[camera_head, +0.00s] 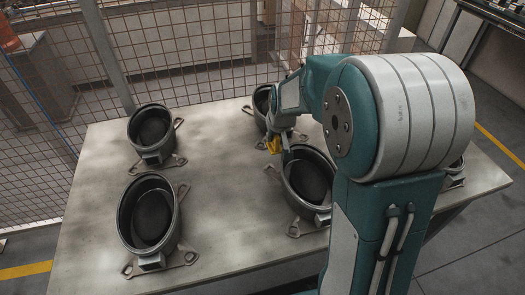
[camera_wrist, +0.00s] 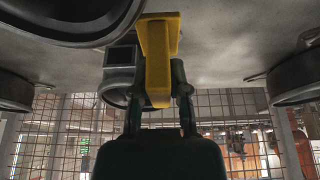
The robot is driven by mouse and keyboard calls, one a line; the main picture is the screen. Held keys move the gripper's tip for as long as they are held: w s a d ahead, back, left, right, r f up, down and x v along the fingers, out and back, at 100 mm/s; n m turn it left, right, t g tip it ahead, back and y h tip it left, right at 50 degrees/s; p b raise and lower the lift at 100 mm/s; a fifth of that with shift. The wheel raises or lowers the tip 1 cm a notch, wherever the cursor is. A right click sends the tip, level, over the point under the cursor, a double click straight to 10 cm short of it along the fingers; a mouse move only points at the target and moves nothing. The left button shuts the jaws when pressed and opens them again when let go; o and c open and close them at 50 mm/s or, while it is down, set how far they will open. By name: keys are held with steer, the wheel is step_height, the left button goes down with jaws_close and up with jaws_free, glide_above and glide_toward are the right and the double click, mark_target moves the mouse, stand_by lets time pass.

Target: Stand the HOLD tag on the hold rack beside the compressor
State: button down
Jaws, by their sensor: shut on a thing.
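My gripper (camera_head: 279,141) is over the far-middle part of the table, between two compressors. It is shut on a yellow tag (camera_head: 272,146), which I take to be the HOLD tag; no lettering is readable. In the wrist view the tag (camera_wrist: 158,48) stands between the two dark fingers (camera_wrist: 158,88), with a wider yellow part at its upper end. The nearer compressor (camera_head: 308,180) is just below and right of the gripper in the head view. I cannot make out a hold rack in either view.
Other dark-topped compressors stand on the pale table (camera_head: 225,190): one at the far left (camera_head: 152,127), one at the near left (camera_head: 148,212), and one behind my gripper (camera_head: 262,101). My arm hides much of the right side. A wire fence (camera_head: 190,60) runs behind. The middle-left table is clear.

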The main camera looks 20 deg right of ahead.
steer(key=a+f, duration=0.1)
steer(key=w+f, duration=0.1)
steer(key=f, duration=0.1)
steer(key=w+a+f, duration=0.1)
steer(key=shift+a+f, duration=0.3)
steer(key=shift+a, duration=0.05)
steer(key=shift+w+a+f, duration=0.15)
steer(key=shift+f, duration=1.5)
steer(key=c, duration=0.6)
jaws_free()
